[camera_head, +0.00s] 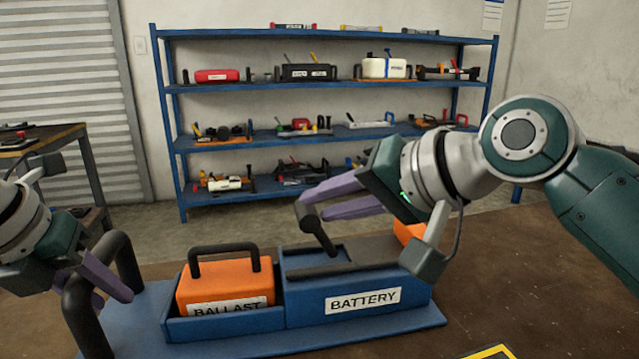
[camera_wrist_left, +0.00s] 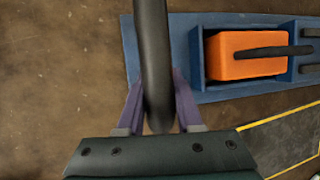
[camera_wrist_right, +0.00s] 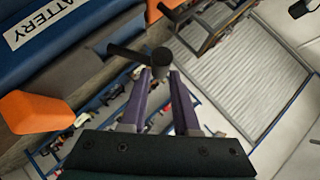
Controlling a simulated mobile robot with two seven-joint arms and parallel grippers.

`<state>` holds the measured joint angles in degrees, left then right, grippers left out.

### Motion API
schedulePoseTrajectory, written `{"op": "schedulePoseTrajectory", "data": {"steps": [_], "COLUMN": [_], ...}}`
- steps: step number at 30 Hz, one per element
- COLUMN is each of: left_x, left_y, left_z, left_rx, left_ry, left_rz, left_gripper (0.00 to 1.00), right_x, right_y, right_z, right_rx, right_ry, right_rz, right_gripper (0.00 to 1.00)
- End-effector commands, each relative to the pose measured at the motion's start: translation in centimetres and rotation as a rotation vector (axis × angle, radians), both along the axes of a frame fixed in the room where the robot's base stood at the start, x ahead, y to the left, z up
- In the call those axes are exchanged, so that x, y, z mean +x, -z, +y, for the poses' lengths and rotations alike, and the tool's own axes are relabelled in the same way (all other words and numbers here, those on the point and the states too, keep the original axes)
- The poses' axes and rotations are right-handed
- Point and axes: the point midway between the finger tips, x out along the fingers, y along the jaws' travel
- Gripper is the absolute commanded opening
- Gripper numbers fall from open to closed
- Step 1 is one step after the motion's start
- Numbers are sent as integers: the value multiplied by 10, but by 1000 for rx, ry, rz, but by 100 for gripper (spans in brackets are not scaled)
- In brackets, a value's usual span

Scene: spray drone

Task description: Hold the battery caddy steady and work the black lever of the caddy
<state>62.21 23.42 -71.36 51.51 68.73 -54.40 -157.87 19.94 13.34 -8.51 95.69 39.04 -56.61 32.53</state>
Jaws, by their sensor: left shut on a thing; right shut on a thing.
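The blue battery caddy (camera_head: 235,325) sits on the brown table, with a BALLAST compartment at left and a BATTERY compartment (camera_head: 310,302) at right. An orange ballast block (camera_head: 225,283) with a black handle sits in the left compartment. My left gripper (camera_head: 115,287) is shut on the black bar handle (camera_wrist_left: 152,60) at the caddy's left end. The black lever (camera_head: 318,232) stands tilted above the battery compartment. My right gripper (camera_head: 305,208) is shut on the lever near its top; the lever's knob (camera_wrist_right: 161,57) shows at the fingertips in the right wrist view.
An orange block (camera_head: 408,232) shows partly behind my right wrist. A yellow-edged dark mat (camera_head: 490,352) lies at the table's front. Blue shelves (camera_head: 325,136) with tools stand at the back, and a side table (camera_head: 45,140) at left. The table is clear on the right.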

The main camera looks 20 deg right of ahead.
Motion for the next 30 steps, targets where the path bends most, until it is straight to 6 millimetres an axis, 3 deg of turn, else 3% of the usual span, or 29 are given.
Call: {"op": "schedulePoseTrajectory", "data": {"steps": [5, 18, 23, 30], "left_x": [1, 1, 1, 1], "left_y": [0, 0, 0, 1], "left_z": [7, 8, 9, 9], "left_rx": [10, 13, 13, 14], "left_ry": [-9, -12, -12, -12], "left_rz": [-2, -1, -1, 0], "left_gripper": [0, 0, 0, 0], "right_x": [-2, -67, -76, -77], "right_y": [-26, -67, -69, -65], "right_z": [-24, -61, -70, -96], "right_rx": [-2, 0, 21, 147], "right_ry": [1, 1, -2, 3], "right_rz": [-3, -4, 2, -9], "right_gripper": [0, 0, 0, 0]}}
